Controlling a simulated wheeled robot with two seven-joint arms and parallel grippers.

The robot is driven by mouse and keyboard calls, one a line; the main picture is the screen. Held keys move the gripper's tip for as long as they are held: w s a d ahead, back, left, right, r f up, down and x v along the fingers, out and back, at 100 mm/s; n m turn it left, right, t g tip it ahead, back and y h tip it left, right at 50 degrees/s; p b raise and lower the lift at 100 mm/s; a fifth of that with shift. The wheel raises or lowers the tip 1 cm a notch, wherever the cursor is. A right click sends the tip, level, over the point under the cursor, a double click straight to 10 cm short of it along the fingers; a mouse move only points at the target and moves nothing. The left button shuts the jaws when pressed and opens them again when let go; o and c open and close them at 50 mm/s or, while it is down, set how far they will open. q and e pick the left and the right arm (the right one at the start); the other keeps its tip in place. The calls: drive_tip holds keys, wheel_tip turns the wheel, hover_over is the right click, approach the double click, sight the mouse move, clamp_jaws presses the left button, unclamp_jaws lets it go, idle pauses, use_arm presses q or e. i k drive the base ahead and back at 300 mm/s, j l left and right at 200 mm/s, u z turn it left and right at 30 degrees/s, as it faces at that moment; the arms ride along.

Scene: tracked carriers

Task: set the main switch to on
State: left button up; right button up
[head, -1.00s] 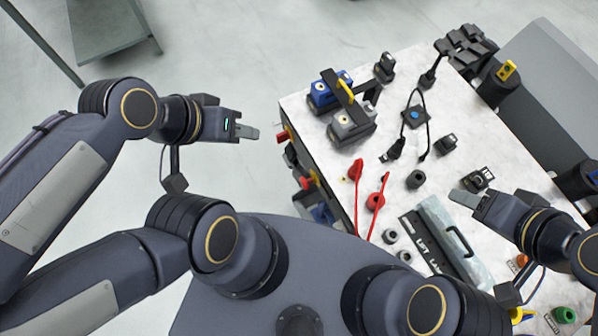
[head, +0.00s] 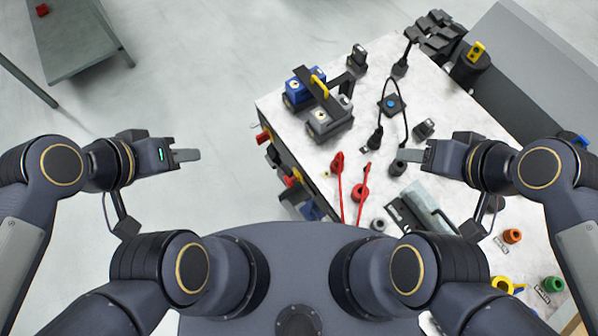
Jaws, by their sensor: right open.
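I cannot tell for certain which part is the main switch. A yellow handle (head: 478,50) stands on a dark round housing at the bench's far right corner. Red and orange knobs (head: 291,180) show on the bench's left side. My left gripper (head: 188,155) is over the floor, left of and apart from the bench; its finger gap is not visible. My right gripper (head: 410,155) is open and empty over the bench's right part, hiding some of the bench top beneath it.
The white bench top (head: 300,105) carries blue and grey blocks under a black bar with a yellow grip (head: 319,83), a cable with a blue-centred box (head: 390,103), red leads (head: 360,192) and a grey case (head: 425,200). A grey table (head: 75,45) stands far left. The floor between is clear.

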sight(263, 137)
drive_tip(key=i+j, duration=0.1)
drive_tip(key=j, duration=0.35)
drive_tip(key=j+z, duration=0.1)
drive_tip(key=j, duration=0.35)
drive_tip(key=i+j, duration=0.15)
drive_tip(key=j, duration=0.3)
